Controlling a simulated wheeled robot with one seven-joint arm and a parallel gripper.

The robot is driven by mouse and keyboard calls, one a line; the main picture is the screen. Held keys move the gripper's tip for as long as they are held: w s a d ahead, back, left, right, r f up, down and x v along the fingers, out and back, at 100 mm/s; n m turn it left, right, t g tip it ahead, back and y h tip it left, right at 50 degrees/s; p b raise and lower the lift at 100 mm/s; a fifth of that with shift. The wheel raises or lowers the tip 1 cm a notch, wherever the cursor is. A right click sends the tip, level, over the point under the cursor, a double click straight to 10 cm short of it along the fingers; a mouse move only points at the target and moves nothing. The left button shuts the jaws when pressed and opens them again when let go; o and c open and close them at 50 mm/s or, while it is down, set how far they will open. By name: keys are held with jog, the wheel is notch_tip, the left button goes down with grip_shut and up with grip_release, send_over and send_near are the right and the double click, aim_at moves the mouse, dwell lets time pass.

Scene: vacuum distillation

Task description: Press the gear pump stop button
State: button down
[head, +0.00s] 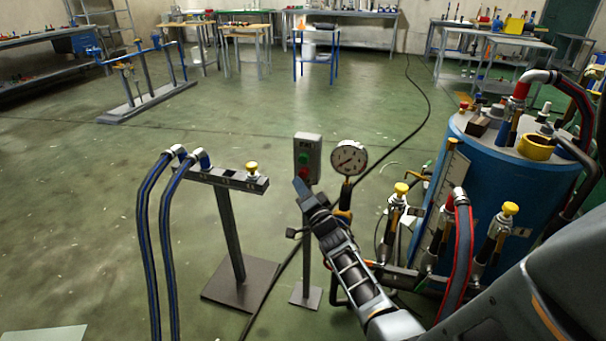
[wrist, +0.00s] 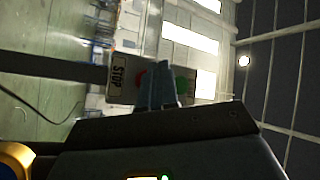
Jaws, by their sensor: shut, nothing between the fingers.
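The grey button box (head: 314,146) stands on a thin post in the middle of the head view. It carries a green button (head: 303,158) above a red button (head: 304,172). My gripper (head: 299,183) is shut and empty, its blue-grey fingertips just below the red button in that view. In the wrist view the box lies sideways, with the STOP label (wrist: 117,80) beside the red button (wrist: 141,77) and the green button (wrist: 181,84) further right.
A pressure gauge (head: 348,158) stands just right of the box. A blue tank (head: 478,175) with yellow-topped valves (head: 401,189) and hoses fills the right side. A metal stand (head: 230,220) with blue hoses is on the left. The floor beyond is mostly clear.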

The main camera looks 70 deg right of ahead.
jog(key=shift+s+a, duration=0.2)
jog(key=shift+a, duration=2.35)
jog(key=s+a+n+t+y+p, duration=0.1)
jog(key=s+a+n+y, duration=0.4)
jog(key=a, duration=0.9)
jog(key=s+a+n+y, duration=0.3)
jog(key=s+a+n, duration=0.35)
jog(key=a, duration=0.65)
jog(key=s+a+r+n+g+y+p, duration=0.1)
jog(key=s+a+r+n+y, duration=0.4)
jog(key=s+a+r, duration=0.8)
notch_tip(320, 180, up, 2)
jog(key=s+n, duration=0.2)
jog(key=n, duration=0.1)
jog(key=shift+s+g+y, duration=0.3)
jog(key=shift+s+g, duration=0.05)
jog(key=shift+g, duration=0.05)
